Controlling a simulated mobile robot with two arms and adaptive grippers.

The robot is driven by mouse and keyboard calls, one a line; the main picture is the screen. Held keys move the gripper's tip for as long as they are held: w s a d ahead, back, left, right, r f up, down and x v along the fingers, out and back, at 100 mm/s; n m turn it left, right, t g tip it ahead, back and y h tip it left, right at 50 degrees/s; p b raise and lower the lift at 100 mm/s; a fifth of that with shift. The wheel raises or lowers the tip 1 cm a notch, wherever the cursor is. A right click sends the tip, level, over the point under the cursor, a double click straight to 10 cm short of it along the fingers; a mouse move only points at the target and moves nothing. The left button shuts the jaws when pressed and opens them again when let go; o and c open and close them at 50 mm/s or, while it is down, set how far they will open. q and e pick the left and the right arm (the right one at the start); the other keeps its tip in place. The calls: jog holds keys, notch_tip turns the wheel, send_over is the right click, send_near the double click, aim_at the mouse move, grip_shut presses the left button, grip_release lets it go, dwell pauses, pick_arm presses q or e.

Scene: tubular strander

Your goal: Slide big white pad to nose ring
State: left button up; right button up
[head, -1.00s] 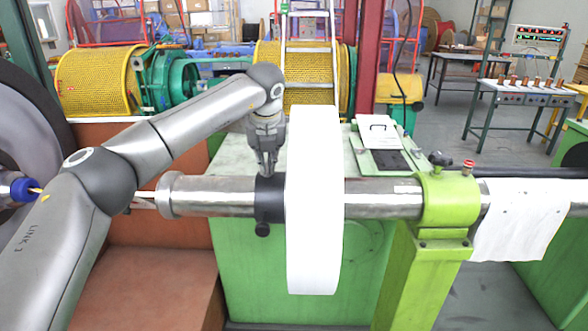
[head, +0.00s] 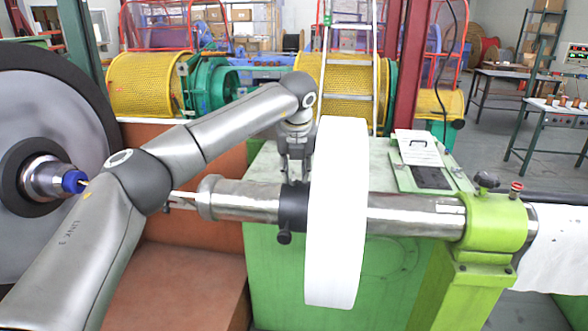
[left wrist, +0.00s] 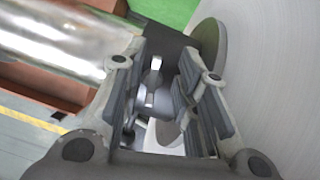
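The big white pad (head: 337,215) is a wide upright disc around a horizontal steel shaft (head: 405,215). It fills the right of the left wrist view (left wrist: 270,70). A black collar (head: 293,210) with a knob below sits against the pad's left side. A steel end ring (head: 211,198), likely the nose ring, is at the shaft's left end, with bare shaft before the collar. My left gripper (head: 294,178) points down at the collar's top, beside the pad. In the left wrist view its fingers (left wrist: 160,75) are apart; whether they clamp the collar is unclear.
A green clamp block (head: 495,222) holds the shaft right of the pad. A large grey wheel (head: 50,120) with a blue-tipped spindle (head: 72,181) stands at the left. A green cabinet (head: 270,270) is below the shaft. A white sheet (head: 565,250) hangs at the right.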

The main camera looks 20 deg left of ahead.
pick_arm(q)
jog(key=v, duration=0.8)
